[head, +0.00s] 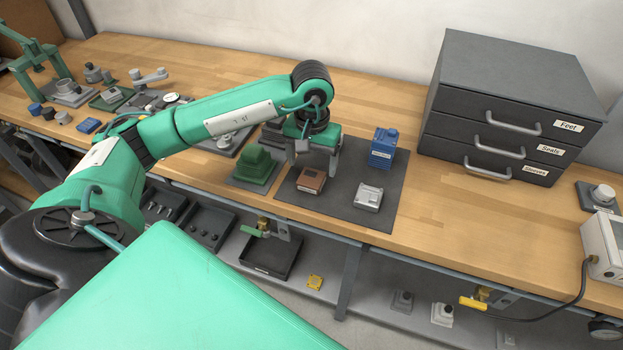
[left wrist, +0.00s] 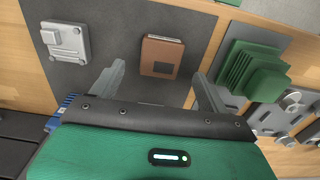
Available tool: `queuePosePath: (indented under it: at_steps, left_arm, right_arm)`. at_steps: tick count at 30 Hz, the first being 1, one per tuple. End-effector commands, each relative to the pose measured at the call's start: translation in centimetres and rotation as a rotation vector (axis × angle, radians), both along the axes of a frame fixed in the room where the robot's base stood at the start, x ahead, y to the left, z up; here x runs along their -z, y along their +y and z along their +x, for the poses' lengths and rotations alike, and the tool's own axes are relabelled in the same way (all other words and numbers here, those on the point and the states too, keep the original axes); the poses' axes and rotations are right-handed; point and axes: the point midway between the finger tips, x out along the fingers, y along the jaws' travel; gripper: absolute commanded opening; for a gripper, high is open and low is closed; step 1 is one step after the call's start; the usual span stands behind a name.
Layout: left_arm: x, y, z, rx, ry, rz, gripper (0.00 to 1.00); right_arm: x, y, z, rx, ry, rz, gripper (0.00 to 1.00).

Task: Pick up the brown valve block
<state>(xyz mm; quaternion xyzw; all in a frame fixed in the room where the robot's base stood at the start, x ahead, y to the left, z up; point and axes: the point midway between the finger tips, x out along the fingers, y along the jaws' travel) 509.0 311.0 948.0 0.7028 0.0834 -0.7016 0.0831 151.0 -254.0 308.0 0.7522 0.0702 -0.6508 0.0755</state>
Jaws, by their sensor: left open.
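The brown valve block (head: 311,180) lies flat on the dark grey mat (head: 343,208) on the wooden bench. In the left wrist view the brown valve block (left wrist: 161,56) shows beyond the fingers, roughly centred between them. My left gripper (head: 316,160) is above and just behind the block in the head view, and it also shows in the left wrist view (left wrist: 160,88). Its two fingers are apart with nothing between them. My right gripper does not show.
On the mat are a silver block (head: 368,197) and a blue block (head: 383,149). A green finned part (head: 254,166) stands just left of the mat. A dark drawer cabinet (head: 510,105) stands at the right. Bare bench lies between mat and cabinet.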

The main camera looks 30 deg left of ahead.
Motion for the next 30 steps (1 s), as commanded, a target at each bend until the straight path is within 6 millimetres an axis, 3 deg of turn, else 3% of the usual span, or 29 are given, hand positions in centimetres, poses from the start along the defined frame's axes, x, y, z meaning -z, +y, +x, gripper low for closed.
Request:
queuePosePath:
  at_steps: [9,19,27,30]
  left_arm:
    - [3.8,0.1,0.0,0.000,0.004,-0.002,0.78]
    - [4.6,0.1,0.0,0.001,0.001,0.000,0.78]
    - [4.5,0.1,0.0,0.000,0.001,0.000,0.27]
    - [4.5,0.1,0.0,0.000,0.000,-0.001,0.24]
  right_arm:
    - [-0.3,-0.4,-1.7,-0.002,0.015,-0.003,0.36]
    - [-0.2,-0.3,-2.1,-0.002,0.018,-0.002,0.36]
    - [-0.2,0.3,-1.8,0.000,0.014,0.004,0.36]
    - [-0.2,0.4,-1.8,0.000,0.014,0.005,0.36]
